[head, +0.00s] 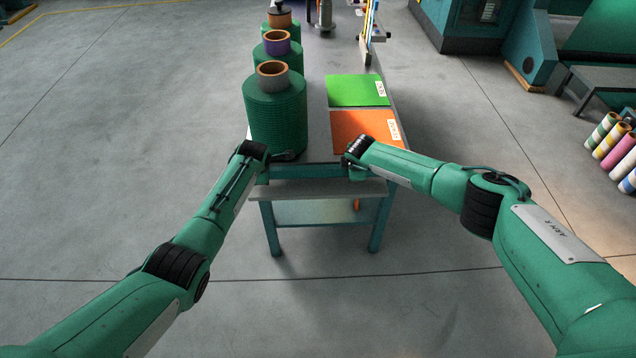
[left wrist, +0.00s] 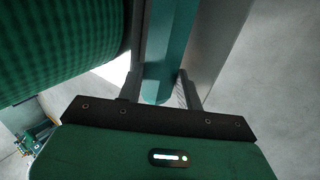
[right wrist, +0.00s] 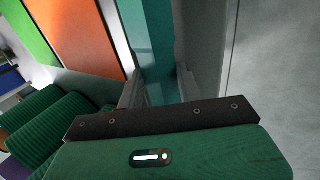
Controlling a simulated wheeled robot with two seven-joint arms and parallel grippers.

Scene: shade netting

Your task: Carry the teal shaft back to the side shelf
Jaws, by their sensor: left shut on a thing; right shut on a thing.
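The teal shaft (head: 308,172) runs left to right along the near end of the table in the head view. My left gripper (head: 265,172) is shut on its left part, and the shaft shows between the fingers in the left wrist view (left wrist: 165,60). My right gripper (head: 350,172) is shut on its right part, and the shaft shows between the fingers in the right wrist view (right wrist: 157,45). A narrow grey shelf (head: 318,190) juts from the near end of the table, close to the shaft. I cannot tell whether they touch. The fingertips are mostly hidden in the head view.
A green sheet (head: 355,90) and an orange sheet (head: 362,128) lie on the table (head: 316,125). Colored rolls (head: 615,145) lie far right. The near floor is clear.

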